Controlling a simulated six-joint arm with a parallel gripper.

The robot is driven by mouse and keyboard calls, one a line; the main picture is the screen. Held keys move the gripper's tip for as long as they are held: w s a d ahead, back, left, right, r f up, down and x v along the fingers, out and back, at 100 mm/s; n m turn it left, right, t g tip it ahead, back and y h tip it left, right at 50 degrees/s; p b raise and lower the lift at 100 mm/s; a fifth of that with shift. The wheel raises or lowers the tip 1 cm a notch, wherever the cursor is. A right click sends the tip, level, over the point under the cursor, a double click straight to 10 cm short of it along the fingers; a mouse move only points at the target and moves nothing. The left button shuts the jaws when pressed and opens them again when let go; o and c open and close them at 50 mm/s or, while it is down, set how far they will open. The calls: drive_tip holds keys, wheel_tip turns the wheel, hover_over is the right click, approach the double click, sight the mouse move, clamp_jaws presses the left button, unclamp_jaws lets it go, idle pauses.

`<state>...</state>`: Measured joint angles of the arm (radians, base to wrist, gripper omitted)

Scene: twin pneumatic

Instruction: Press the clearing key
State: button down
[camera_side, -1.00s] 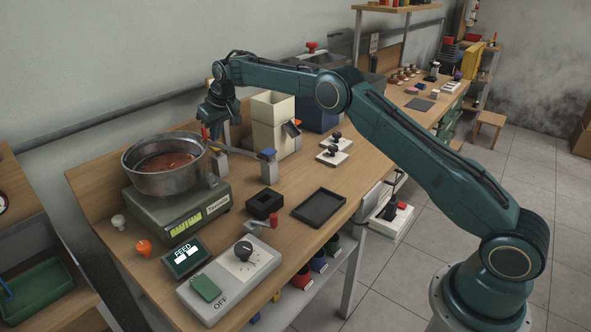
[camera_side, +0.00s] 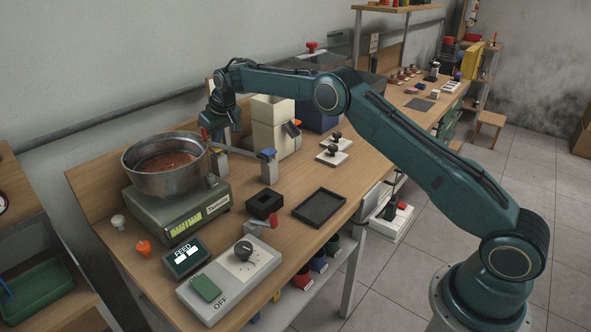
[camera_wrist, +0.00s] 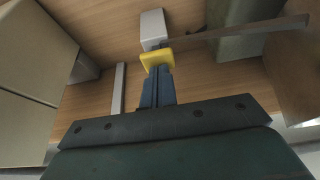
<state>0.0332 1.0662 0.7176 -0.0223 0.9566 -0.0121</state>
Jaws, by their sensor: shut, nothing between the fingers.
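My gripper (camera_side: 217,137) is shut and empty, low beside the right rim of the metal pan (camera_side: 165,182). In the wrist view its blue fingers (camera_wrist: 157,72) lie together, with their tips at a yellow cap (camera_wrist: 157,58). I cannot tell whether they touch it. A pale block (camera_wrist: 152,27) shows just beyond the cap, and a thin bar (camera_wrist: 240,31) runs off to the right. In the side view a blue-capped post (camera_side: 269,164) stands right of my gripper. No key is readably labelled as the clearing key.
The pan sits on a green scale (camera_side: 178,211). A cream hopper (camera_side: 271,125) stands close to the right of my gripper. Nearer the front are a FEED display (camera_side: 186,257), a grey dial box (camera_side: 230,279) and a black tray (camera_side: 319,206). The bench between them is partly clear.

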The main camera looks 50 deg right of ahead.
drive_tip(key=shift+f, duration=0.55)
wheel_tip(320, 180, up, 5)
drive_tip(key=shift+r, duration=0.55)
drive_tip(key=shift+r, duration=0.1)
